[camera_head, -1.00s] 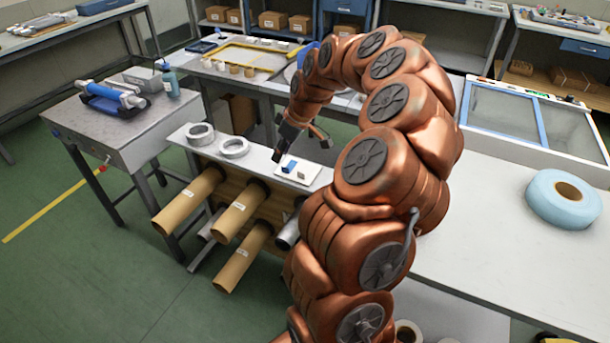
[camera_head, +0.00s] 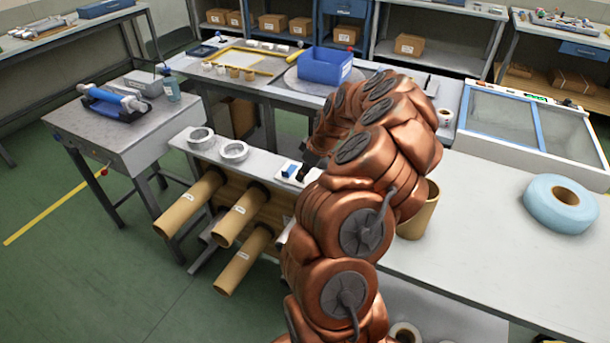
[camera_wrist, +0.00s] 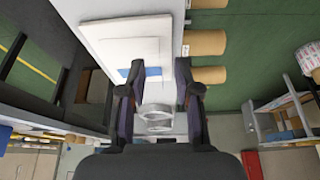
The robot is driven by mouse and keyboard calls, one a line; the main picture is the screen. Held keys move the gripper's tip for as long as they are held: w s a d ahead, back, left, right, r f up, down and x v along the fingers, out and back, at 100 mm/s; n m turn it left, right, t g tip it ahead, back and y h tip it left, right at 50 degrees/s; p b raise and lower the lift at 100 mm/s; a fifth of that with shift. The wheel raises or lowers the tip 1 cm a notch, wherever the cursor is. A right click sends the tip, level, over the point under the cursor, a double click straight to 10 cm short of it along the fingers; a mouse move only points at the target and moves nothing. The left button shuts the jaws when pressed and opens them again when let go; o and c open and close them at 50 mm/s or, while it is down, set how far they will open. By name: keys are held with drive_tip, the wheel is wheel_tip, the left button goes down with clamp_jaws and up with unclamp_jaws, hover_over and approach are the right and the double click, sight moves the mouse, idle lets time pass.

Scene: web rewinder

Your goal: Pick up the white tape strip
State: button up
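A small white plate (camera_head: 284,177) lies on the shelf above the cardboard cores; a blue piece (camera_head: 289,169) sits on it. In the wrist view the plate (camera_wrist: 168,40) is ahead of my gripper, with the blue piece (camera_wrist: 150,71) near its edge. A flat white piece (camera_wrist: 130,48) on the plate looks like the tape strip, but white on white makes its outline hard to tell. My gripper (camera_wrist: 158,92) is open, with nothing seen between its fingers. In the head view my gripper (camera_head: 305,172) is at the plate's right side, partly hidden by my arm.
A blue bin (camera_head: 325,66) stands on the table behind. A light blue roll (camera_head: 561,203) lies on the right table, otherwise largely clear.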

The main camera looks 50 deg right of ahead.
drive_tip(key=shift+x, duration=1.1)
clamp_jaws()
